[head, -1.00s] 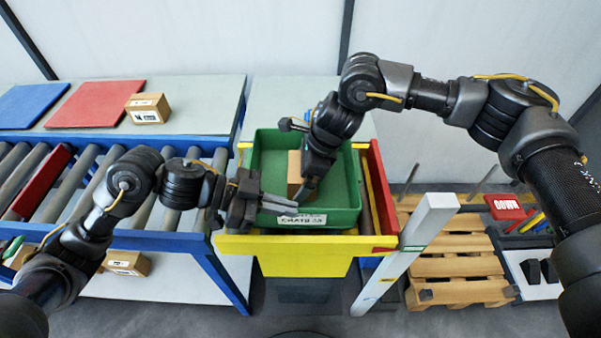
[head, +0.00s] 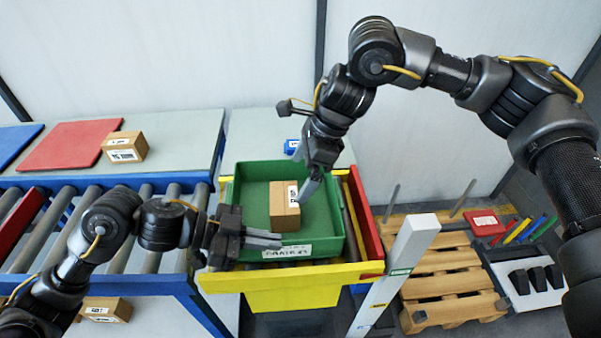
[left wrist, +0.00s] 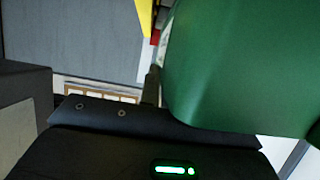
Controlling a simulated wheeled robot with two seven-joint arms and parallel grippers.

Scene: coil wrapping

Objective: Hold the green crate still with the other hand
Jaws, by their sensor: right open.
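The green crate (head: 247,181) sits on a yellow-and-red stand (head: 290,277). A brown box (head: 283,207) with a white label rests inside it. My left gripper (head: 272,240) is at the crate's front left, its two fingers lying along the front rim above the label. In the left wrist view the green wall (left wrist: 240,65) fills the right side, very close. The fingers' grip on the wall is hidden, so I cannot tell whether they clamp it. My right gripper (head: 312,187) is open and empty, above the crate just right of the box.
A roller conveyor (head: 75,228) runs left of the crate. A table behind it holds a red mat (head: 68,145) and a small carton (head: 124,147). A white post (head: 400,265) stands close on the right, before a wooden pallet (head: 445,280).

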